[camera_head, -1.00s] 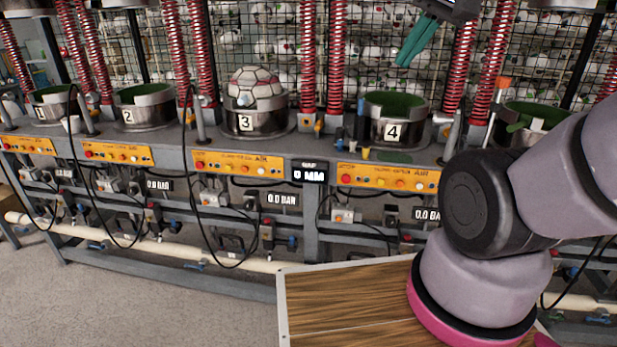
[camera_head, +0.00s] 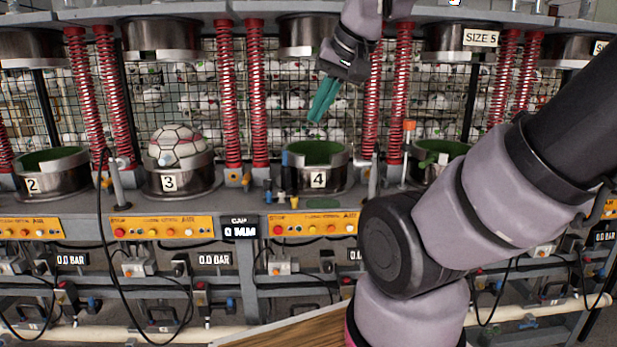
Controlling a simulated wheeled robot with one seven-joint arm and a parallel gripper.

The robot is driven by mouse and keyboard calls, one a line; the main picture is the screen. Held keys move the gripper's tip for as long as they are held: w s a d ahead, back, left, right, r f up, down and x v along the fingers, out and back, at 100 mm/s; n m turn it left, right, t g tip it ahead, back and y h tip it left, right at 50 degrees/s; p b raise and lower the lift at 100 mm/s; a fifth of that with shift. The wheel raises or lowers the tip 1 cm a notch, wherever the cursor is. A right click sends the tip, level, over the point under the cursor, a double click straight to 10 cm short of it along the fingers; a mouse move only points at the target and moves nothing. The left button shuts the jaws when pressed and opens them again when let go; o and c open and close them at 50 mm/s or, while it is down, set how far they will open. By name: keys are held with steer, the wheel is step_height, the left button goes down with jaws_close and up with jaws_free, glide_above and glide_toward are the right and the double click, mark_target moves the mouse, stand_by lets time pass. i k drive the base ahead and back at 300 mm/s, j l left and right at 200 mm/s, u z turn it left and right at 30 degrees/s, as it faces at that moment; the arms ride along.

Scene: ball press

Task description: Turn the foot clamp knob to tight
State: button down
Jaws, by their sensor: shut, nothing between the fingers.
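My gripper (camera_head: 321,103) has green fingers and is shut and empty. It hangs in the air above the lower mould cup labelled 4 (camera_head: 333,178), pointing down and slightly left. I cannot make out for certain which part is the foot clamp knob. Small blue and yellow fittings (camera_head: 284,186) stand at the left of cup 4, and an orange-topped post (camera_head: 409,130) stands to its right. My gripper is apart from all of these.
A white ball (camera_head: 177,142) sits in cup 3 (camera_head: 200,178). Red springs (camera_head: 376,100) flank the stations. Yellow button panels (camera_head: 312,224) line the bench front. A wooden top (camera_head: 280,332) is at the bottom. Upper moulds (camera_head: 160,38) hang over the cups.

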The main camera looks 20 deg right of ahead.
mark_target(267, 183)
steer(key=i+j, duration=0.8)
steer(key=i+l+z, duration=0.05)
steer(key=i, duration=0.05)
